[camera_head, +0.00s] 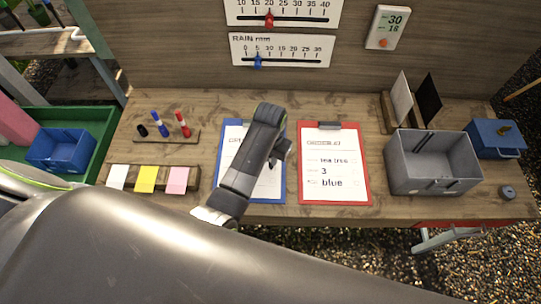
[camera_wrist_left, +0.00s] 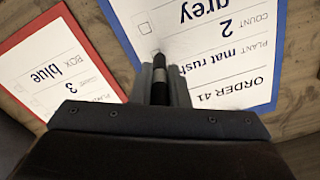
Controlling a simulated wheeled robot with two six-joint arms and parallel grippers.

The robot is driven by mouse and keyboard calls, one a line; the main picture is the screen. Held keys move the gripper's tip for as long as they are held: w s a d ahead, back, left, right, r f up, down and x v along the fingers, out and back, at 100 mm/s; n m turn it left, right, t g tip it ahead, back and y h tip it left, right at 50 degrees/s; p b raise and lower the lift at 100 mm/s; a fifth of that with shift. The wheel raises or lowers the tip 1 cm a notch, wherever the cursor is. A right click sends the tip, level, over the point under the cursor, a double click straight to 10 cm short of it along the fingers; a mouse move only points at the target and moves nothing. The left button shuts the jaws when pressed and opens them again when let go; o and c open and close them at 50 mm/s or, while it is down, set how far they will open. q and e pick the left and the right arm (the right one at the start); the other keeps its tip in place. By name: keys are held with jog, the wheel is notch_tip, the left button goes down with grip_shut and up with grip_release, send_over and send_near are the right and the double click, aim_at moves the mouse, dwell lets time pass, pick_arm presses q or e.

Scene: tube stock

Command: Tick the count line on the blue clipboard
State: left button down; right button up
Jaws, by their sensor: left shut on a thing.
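The blue clipboard (camera_head: 224,150) lies on the bench, partly covered by my left arm. In the left wrist view its sheet (camera_wrist_left: 215,45) reads order 41, plant mat rush, count 2, and grey. An empty tick box (camera_wrist_left: 145,28) shows at the end of the grey line. My left gripper (camera_head: 274,163) is over the clipboard, shut on a dark pen (camera_wrist_left: 159,75). The pen's tip is over the sheet near the end of the count line and hides that spot. I cannot tell whether it touches the paper. My right gripper is out of view.
A red clipboard (camera_head: 366,180) lies to the right, then a grey bin (camera_head: 420,178) and a blue box (camera_head: 495,140). A pen stand (camera_head: 160,139) and a block of coloured notes (camera_head: 146,180) are on the left. Gauges hang on the back wall.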

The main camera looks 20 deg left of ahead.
pick_arm(q)
jog(key=shift+s+d, duration=0.2)
jog(key=shift+d, duration=0.1)
dwell(0.5)
jog(key=shift+w+d, duration=0.15)
jog(key=shift+w, duration=0.5)
dwell(0.5)
dwell(0.5)
jog(key=shift+r, duration=1.5)
